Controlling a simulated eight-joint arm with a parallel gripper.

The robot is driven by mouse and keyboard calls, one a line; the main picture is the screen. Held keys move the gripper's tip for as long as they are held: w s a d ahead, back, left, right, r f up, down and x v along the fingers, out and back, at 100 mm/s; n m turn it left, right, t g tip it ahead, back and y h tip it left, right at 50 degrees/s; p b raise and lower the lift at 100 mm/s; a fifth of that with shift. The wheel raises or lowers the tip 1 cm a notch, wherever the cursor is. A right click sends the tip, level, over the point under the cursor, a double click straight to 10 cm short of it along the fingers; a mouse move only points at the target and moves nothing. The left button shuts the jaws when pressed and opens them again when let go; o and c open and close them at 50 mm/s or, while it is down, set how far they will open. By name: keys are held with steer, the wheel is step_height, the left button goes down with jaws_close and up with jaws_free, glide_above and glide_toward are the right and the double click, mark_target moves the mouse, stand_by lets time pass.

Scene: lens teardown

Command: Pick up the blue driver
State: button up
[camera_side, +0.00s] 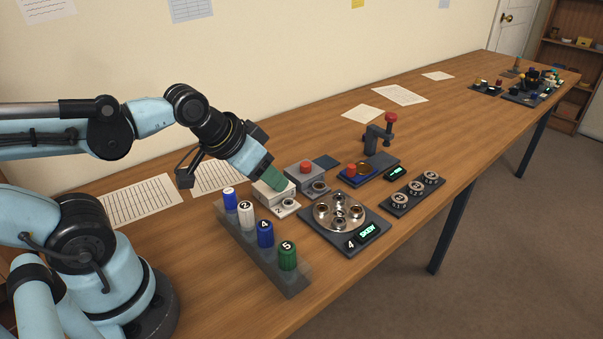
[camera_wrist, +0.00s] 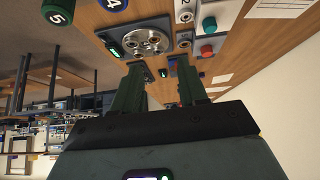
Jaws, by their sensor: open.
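Two blue-topped drivers stand upright in a clear-fronted rack (camera_side: 240,240) near the table's front edge. One blue driver (camera_side: 229,198) is at the rack's far left end. The other blue driver (camera_side: 265,233), marked 4, is third along, and its top shows at the upper edge of the wrist view (camera_wrist: 113,4). My gripper (camera_side: 276,190) is open and empty, with its two green fingers apart in the wrist view (camera_wrist: 159,72). It is above and behind the rack, by a pale button box (camera_side: 285,208), and apart from both blue drivers.
A white driver (camera_side: 246,215) marked 2 and a green driver (camera_side: 287,256) marked 5 share the rack. A red-button box (camera_side: 305,167), a round metal fixture (camera_side: 338,210) and a strip of rings (camera_side: 414,190) stand to the right. Paper sheets (camera_side: 137,199) lie behind.

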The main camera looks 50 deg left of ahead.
stand_by(0.4)
steer(key=o, duration=0.3)
steer(key=shift+o, duration=0.2)
steer(key=m+g+h, duration=0.1)
steer(key=m+g, duration=0.2)
glide_above(263, 225)
steer(key=s+a, duration=0.1)
steer(key=s, duration=0.1)
steer(key=f, duration=0.2)
steer(key=shift+d+x, duration=0.2)
steer(key=shift+x, duration=3.3)
